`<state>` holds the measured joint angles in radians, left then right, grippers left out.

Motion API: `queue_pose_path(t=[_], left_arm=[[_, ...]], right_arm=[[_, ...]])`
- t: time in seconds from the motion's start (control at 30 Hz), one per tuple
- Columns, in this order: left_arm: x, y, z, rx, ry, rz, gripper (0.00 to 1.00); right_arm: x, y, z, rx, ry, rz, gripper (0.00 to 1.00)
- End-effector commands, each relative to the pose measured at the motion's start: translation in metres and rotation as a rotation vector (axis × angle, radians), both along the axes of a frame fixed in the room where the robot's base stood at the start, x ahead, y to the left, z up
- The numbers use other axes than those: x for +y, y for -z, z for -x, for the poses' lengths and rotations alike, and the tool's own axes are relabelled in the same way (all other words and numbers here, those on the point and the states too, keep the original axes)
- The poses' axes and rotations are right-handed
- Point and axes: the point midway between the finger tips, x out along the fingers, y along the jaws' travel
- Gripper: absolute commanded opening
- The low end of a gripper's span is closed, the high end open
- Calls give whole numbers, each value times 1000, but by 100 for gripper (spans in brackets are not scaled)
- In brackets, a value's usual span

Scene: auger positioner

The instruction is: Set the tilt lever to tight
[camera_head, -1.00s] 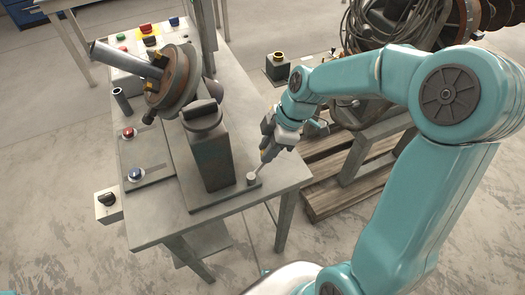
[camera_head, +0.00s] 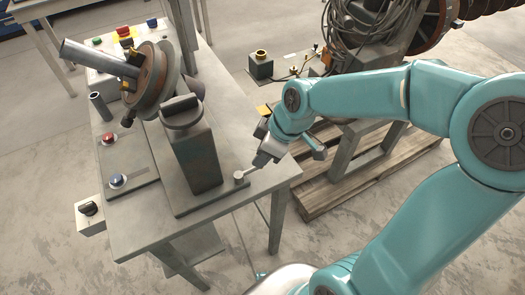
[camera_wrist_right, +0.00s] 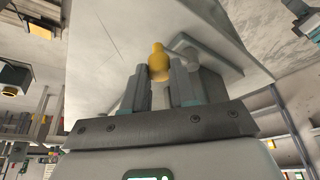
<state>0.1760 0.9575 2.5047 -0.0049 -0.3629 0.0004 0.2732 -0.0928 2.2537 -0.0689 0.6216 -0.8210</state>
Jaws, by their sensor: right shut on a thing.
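The positioner (camera_head: 193,150) is a grey post with a tilted round plate and a tube, standing on a base plate on the table. The tilt lever (camera_head: 247,173) is a short grey bar from a round pivot at the base plate's right corner. It points right and slightly away. My right gripper (camera_head: 262,161) is shut on the lever's outer end. In the right wrist view, the lever's yellow knob (camera_wrist_right: 158,62) sits between the fingers (camera_wrist_right: 160,88), with the grey bar (camera_wrist_right: 185,48) behind it. No tight marking is readable. My left gripper is not in view.
A switch box (camera_head: 91,215) hangs at the front left. A wooden pallet (camera_head: 365,180) with a cable reel stands right of the table.

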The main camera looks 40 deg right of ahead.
Motion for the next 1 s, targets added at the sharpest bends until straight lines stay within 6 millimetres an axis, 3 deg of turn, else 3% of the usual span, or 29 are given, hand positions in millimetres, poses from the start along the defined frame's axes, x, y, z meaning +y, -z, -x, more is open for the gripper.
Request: queue_pose_path(t=[0.33, 0.37, 0.4, 0.43, 0.77, 0.87, 1.0], left_arm=[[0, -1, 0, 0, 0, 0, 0], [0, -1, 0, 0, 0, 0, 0], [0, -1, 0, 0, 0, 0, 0], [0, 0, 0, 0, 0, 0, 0], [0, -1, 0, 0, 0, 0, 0], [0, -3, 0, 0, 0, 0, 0], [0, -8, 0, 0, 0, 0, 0]], right_arm=[[-1, -2, -1, -7, 7, -1, 0], [-1, -2, -1, -7, 7, -1, 36], [-1, -2, -1, -6, 6, 0, 49], [0, -2, -1, -5, 5, -1, 51], [-1, -5, 0, -3, 4, 0, 51], [-4, -17, 4, -7, 5, 1, 51], [-10, -48, 14, -10, 6, 3, 51]])
